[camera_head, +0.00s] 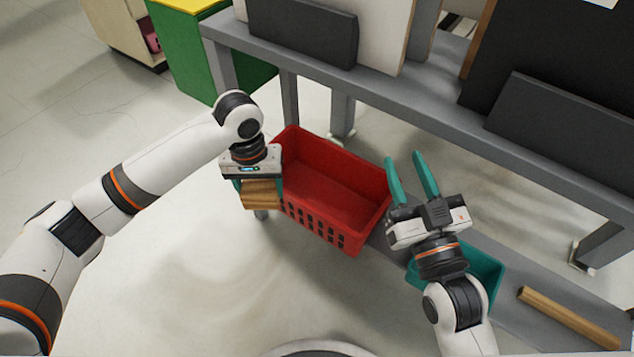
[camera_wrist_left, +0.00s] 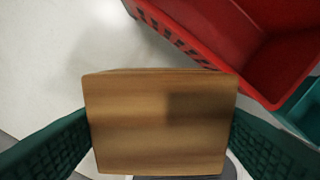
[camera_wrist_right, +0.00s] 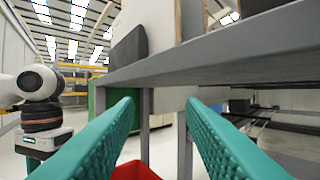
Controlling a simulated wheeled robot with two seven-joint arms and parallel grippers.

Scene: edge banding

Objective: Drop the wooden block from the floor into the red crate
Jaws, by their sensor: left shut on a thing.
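The wooden block (camera_head: 262,196) is held in my left gripper (camera_head: 258,190), beside the left end of the red crate (camera_head: 345,237) in the head view. In the left wrist view the block (camera_wrist_left: 160,122) fills the space between the two green fingers, and the red crate (camera_wrist_left: 215,35) lies beyond it at the upper right. The crate looks empty inside. My right gripper (camera_head: 411,172) is open and empty near the crate's right end. Its spread green fingers also show in the right wrist view (camera_wrist_right: 160,140), with a bit of the crate (camera_wrist_right: 135,171) below.
A grey rack (camera_head: 420,85) with dark panels stands behind the crate. A teal bin (camera_head: 488,272) sits right of the crate, partly hidden by my right arm. A wooden strip (camera_head: 568,317) lies at the lower right. The floor in front of the crate is clear.

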